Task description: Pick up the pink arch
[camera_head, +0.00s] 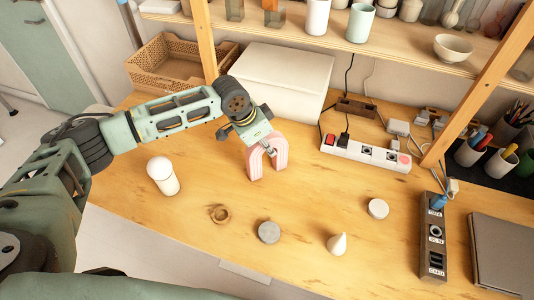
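The pink arch (255,165) stands upright on the wooden table, in front of the white box. It has striped curved bands. My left gripper (268,148) reaches in from the left and is right at the top of the arch, covering part of it. The fingers are small and partly hidden, so I cannot tell whether they are closed on the arch. My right gripper is not in view.
A white cylinder (162,175), a brass ring (219,214), a grey disc (269,232), a white cone (337,244) and a white disc (378,209) stand on the table (310,195). A power strip (366,153) lies right of the arch. A shelf post (205,40) rises behind my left arm.

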